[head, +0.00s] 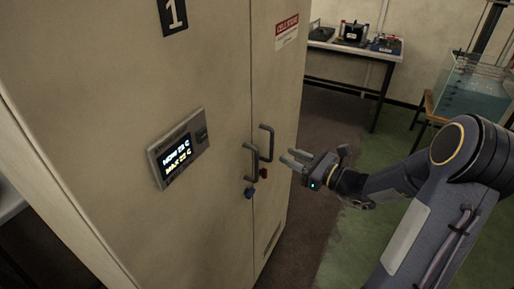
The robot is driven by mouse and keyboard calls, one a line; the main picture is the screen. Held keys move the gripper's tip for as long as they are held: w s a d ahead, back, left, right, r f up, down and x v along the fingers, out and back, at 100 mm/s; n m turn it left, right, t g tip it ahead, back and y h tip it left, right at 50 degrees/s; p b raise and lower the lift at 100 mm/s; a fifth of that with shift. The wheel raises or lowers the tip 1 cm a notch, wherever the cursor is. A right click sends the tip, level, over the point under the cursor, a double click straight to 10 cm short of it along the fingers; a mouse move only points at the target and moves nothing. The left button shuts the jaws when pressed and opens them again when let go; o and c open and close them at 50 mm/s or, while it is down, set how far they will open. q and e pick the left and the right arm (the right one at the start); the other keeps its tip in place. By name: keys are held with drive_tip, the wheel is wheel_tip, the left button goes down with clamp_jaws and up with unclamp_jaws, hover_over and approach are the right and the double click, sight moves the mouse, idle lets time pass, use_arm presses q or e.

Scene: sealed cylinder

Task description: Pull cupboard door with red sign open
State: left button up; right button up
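The beige cupboard (215,70) fills the left and middle of the head view. Its right door (275,95) carries a red and white sign (286,30) near the top and looks shut. That door has a dark upright handle (268,143) with a small red piece (263,173) below it. My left gripper is out of view.
A display panel (179,150) is on the left door, below a number 1 plate (173,14). A table (352,50) with equipment stands at the back, and a water tank (472,92) on a wooden stand at right. The floor right of the cupboard is clear.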

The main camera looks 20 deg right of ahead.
sight(271, 158)
drive_tip(key=shift+h, duration=0.3)
drive_tip(key=x, duration=0.2)
drive_tip(key=p+x, duration=0.1)
drive_tip(key=x, duration=0.4)
drive_tip(key=shift+w+d, duration=0.1)
drive_tip(key=shift+w, duration=0.4)
clamp_jaws()
